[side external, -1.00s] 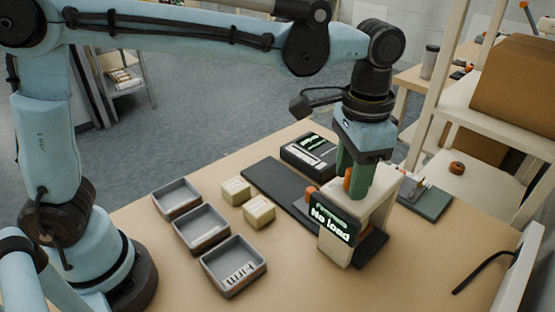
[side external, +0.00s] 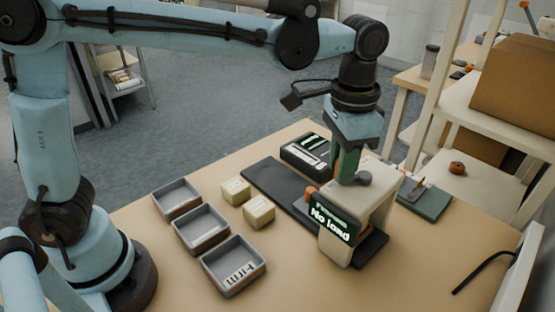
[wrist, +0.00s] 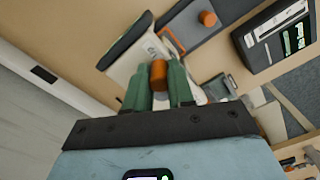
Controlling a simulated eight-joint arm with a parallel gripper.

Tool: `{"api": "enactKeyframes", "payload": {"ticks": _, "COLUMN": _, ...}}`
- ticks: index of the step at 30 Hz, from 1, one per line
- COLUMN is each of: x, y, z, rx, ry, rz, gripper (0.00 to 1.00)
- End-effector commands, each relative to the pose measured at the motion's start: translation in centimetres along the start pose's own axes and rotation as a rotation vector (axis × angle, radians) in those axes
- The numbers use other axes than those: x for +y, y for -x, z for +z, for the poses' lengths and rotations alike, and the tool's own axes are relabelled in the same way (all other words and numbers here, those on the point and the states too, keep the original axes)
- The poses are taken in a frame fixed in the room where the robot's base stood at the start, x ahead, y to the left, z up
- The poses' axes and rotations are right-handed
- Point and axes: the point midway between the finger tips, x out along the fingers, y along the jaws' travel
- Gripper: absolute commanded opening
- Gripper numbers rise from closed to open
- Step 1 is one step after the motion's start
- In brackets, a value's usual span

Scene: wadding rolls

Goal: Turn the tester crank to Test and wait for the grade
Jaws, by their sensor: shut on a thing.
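The tester is a cream stand (side external: 378,207) on a dark base, with a black display (side external: 331,218) that reads "No load". My gripper (side external: 346,177) is over the tester's top, pointing down. Its green fingers are shut on the orange crank handle (wrist: 159,75), which shows between the fingertips in the wrist view. A sliver of the handle also shows in the side view (side external: 336,168). A grey round hub (side external: 364,179) shows on the tester's top, right of the fingers. The crank's markings cannot be read, and no roll can be made out in the tester.
Three grey trays (side external: 233,281) stand further left; the front one reads "Firm". A black device (side external: 305,155) with a lit screen is behind. A shelf (side external: 470,110) rises at the right.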

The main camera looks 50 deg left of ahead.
Motion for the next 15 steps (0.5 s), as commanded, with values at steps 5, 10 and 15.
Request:
{"api": "enactKeyframes", "payload": {"ticks": 5, "x": 0.0, "y": 0.0, "z": 0.0, "rx": 0.0, "ry": -0.001, "rz": 0.0, "gripper": 0.06}}
{"api": "enactKeyframes", "payload": {"ticks": 10, "x": -0.3, "y": 0.0, "z": -0.1, "rx": -0.001, "ry": 0.0, "rz": 0.001, "gripper": 0.06}}
{"api": "enactKeyframes", "payload": {"ticks": 15, "x": -1.6, "y": 0.0, "z": -0.8, "rx": 0.0, "ry": 0.001, "rz": 0.001, "gripper": 0.06}}
